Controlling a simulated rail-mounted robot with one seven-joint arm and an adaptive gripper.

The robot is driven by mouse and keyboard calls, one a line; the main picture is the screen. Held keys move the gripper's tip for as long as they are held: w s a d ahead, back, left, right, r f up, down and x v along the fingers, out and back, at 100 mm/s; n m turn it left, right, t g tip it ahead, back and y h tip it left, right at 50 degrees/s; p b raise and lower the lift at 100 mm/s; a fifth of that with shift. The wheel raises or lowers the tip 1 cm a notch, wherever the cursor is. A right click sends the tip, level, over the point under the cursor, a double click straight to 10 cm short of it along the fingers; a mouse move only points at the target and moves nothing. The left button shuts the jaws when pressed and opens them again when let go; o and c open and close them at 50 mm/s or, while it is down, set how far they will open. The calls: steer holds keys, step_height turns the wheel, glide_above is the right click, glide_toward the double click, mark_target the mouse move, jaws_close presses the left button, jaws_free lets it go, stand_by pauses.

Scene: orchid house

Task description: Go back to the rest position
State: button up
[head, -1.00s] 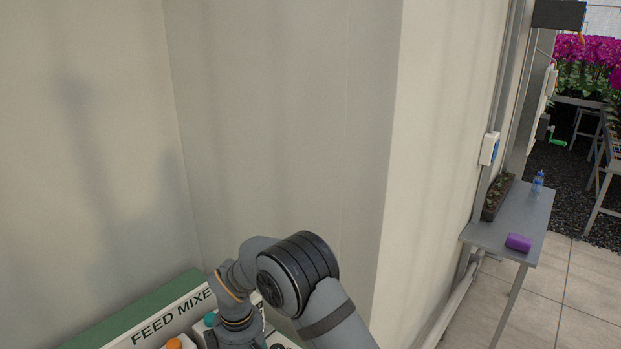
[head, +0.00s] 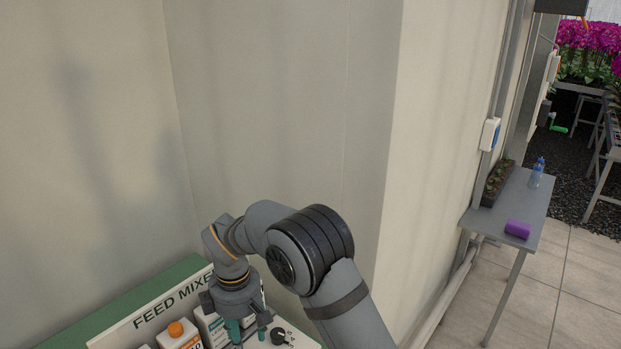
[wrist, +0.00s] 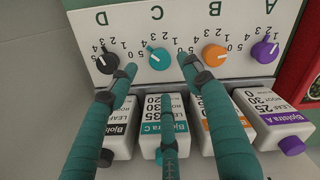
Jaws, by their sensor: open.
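My gripper (head: 243,330) is low in the head view, over the feed mixer panel (head: 135,335). In the wrist view my gripper (wrist: 158,74) has its teal fingers spread open with nothing between them. Its fingertips are around and below the teal knob (wrist: 159,58) marked C; I cannot tell whether any touches the panel. My arm (head: 320,255) bends down to it from the right. No rest position marker shows.
The wrist view shows a black knob (wrist: 106,64), an orange knob (wrist: 215,55) and a purple knob (wrist: 265,51), with labelled bottles (wrist: 272,118) below. Walls stand behind. A side table (head: 515,205) at right holds a purple roll (head: 517,229) and a bottle (head: 536,173).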

steer(key=shift+m, duration=0.3)
step_height(320, 180, down, 7)
steer(key=shift+r, duration=0.1)
steer(key=shift+m, duration=0.6)
steer(key=m, duration=0.3)
steer(key=shift+r+m, duration=0.1)
steer(key=shift+m, duration=0.3)
steer(key=m, duration=0.3)
steer(key=shift+m, duration=0.4)
steer(key=m, duration=0.5)
steer(key=shift+p, duration=0.3)
steer(key=m+p, duration=0.1)
steer(key=m, duration=0.4)
steer(key=shift+r, duration=0.95)
steer(key=shift+s+d, duration=0.1)
